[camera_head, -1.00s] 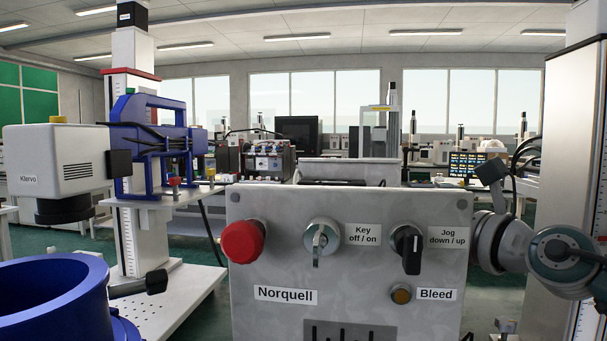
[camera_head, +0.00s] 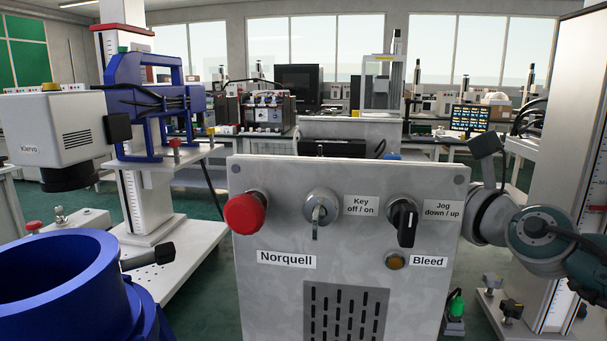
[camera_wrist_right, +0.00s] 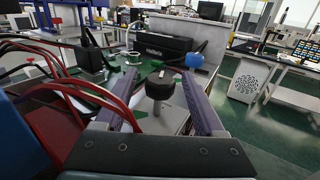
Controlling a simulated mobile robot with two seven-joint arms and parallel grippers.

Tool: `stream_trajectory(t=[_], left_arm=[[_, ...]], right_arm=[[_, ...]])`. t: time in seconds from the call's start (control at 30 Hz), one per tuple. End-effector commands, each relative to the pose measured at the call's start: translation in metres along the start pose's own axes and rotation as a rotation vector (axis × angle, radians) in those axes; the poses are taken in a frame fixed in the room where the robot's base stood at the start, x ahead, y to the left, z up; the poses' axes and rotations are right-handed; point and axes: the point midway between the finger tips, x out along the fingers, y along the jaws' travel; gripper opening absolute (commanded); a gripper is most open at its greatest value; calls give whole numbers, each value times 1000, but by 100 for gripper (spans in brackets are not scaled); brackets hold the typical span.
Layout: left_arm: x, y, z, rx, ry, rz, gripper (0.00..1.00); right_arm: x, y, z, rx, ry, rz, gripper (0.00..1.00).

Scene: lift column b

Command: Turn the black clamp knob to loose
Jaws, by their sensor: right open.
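My right gripper (camera_wrist_right: 161,76) is open, with one purple-grey finger to each side of the knob. Gaps show between the knob and both fingers. In the head view my right arm (camera_head: 550,240) comes in from the right, but its gripper and this knob cannot be made out there; the grey control panel stands in front. My left gripper is in neither current view.
The grey panel (camera_head: 300,280) carries a red button (camera_head: 244,212), a key switch (camera_head: 321,207) and a black jog switch (camera_head: 404,221). In the wrist view, red cables (camera_wrist_right: 75,95) run left of the fingers, and a blue-ended part (camera_wrist_right: 194,60) stands beyond the knob.

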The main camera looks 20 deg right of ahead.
Motion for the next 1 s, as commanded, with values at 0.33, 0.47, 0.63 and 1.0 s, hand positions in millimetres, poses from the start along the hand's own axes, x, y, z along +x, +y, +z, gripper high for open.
stream_trajectory(t=[0.33, 0.47, 0.63, 1.0], left_arm=[[-8, -1, -2, 2, -1, -2, 50], [-12, -2, -4, 6, -1, -5, 50], [-15, -3, -4, 10, -2, -8, 50], [-13, -3, -4, 10, -2, -8, 50]], right_arm=[[-17, 0, 1, -1, 3, 2, 71], [-40, 0, 0, -1, 4, 2, 71], [-70, 0, 0, -1, 3, 1, 71], [-99, 0, 0, 0, 0, 0, 71]])
